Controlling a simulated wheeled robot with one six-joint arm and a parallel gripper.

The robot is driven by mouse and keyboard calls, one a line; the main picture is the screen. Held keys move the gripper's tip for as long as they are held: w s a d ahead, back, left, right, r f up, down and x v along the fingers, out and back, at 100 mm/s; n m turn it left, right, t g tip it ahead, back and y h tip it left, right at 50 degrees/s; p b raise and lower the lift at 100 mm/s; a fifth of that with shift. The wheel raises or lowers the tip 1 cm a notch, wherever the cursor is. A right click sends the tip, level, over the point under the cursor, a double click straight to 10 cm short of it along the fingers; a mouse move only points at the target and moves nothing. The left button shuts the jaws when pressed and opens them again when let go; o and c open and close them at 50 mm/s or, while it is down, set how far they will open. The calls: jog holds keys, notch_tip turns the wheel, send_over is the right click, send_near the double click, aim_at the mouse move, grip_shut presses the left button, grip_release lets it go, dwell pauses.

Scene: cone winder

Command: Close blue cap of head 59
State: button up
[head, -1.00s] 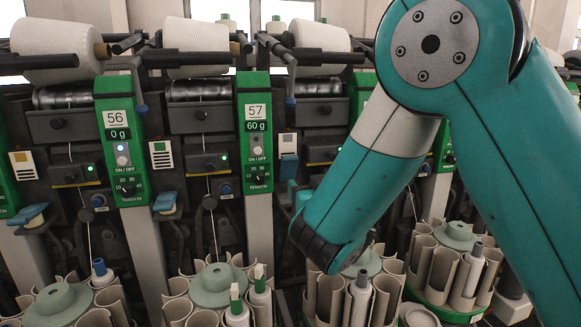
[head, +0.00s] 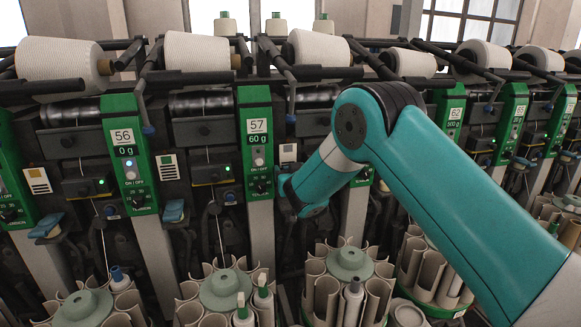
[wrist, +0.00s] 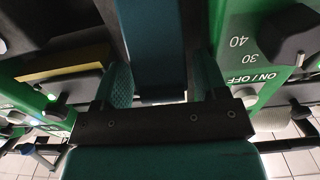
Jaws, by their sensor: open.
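In the wrist view a dark blue flap, which looks like a blue cap (wrist: 152,45), lies between the two teal fingers of my gripper (wrist: 162,82). The jaws are open, and I cannot tell whether either finger touches it. In the head view my gripper (head: 290,196) is up at the machine front, just right of the green panel of head 57 (head: 257,150). Some blue shows there behind it, mostly hidden.
Other blue caps hang below head 56's level, at left (head: 48,226) and between 56 and 57 (head: 173,211). Green panels with knobs flank the gripper closely in the wrist view. Yarn cones (head: 198,51) line the top; grey tube magazines (head: 222,288) stand below.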

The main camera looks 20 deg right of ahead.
jog(key=shift+w, duration=0.1)
jog(key=c, duration=0.9)
jog(key=b, duration=0.3)
jog(key=f+t+b, duration=0.1)
jog(key=b, duration=0.2)
jog(key=shift+s+f, duration=0.2)
jog(key=shift+s, duration=0.1)
jog(key=shift+c, duration=0.2)
jog(key=f+t+b, duration=0.1)
jog(key=b, duration=0.6)
jog(key=shift+s+t, duration=0.3)
jog(key=shift+s, duration=0.1)
jog(key=s+f+t+b, duration=0.1)
jog(key=t+b, duration=0.1)
jog(key=b, duration=0.9)
jog(key=shift+s+a+f+t+b, duration=0.1)
jog(key=shift+s+f+t+b, duration=0.05)
jog(key=shift+t+b, duration=0.2)
jog(key=t+b, duration=0.1)
jog(key=b, duration=0.2)
jog(key=t+b, duration=0.1)
jog(key=b, duration=0.3)
jog(key=shift+s+f, duration=0.2)
jog(key=shift+s, duration=0.1)
jog(key=shift+b, duration=0.55)
jog(key=shift+s+r+t+b, duration=0.1)
jog(key=shift+t+b, duration=0.15)
jog(key=shift+b, duration=0.25)
jog(key=shift+r, duration=0.1)
